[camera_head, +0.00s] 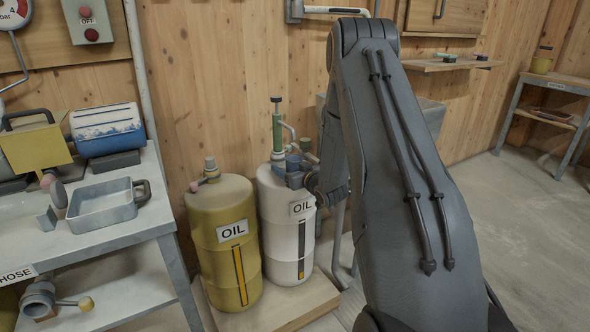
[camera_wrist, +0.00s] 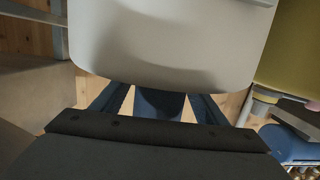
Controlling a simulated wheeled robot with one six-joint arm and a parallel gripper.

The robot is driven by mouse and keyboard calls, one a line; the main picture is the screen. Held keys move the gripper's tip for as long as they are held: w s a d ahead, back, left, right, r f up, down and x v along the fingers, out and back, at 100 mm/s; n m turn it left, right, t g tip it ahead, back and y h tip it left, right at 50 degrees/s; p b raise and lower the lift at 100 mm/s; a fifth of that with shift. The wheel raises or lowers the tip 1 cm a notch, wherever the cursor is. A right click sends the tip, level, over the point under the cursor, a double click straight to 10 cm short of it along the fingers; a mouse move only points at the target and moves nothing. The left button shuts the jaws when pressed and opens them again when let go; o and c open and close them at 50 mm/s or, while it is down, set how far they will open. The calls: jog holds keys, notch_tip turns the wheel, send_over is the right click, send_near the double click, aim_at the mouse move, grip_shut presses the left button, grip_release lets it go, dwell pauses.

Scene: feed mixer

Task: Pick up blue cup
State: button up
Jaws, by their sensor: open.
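I cannot make out a blue cup for sure in either view. In the wrist view my gripper (camera_wrist: 158,98) has two dark blue fingers spread apart. A dark blue rounded shape shows between them, and I cannot tell whether it is the cup or part of the gripper. A large pale rounded surface fills the top of that view, just beyond the fingers. In the head view my arm reaches up and bends down beside the white oil drum (camera_head: 288,238), hiding much of what is behind it.
A yellow oil drum (camera_head: 216,262) stands left of the white one, on a wooden platform (camera_head: 275,318). A wall shelf (camera_head: 440,66) is behind my arm. The floor at right is clear.

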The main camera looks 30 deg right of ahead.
jog(key=c, duration=1.3)
jog(key=shift+d, duration=0.1)
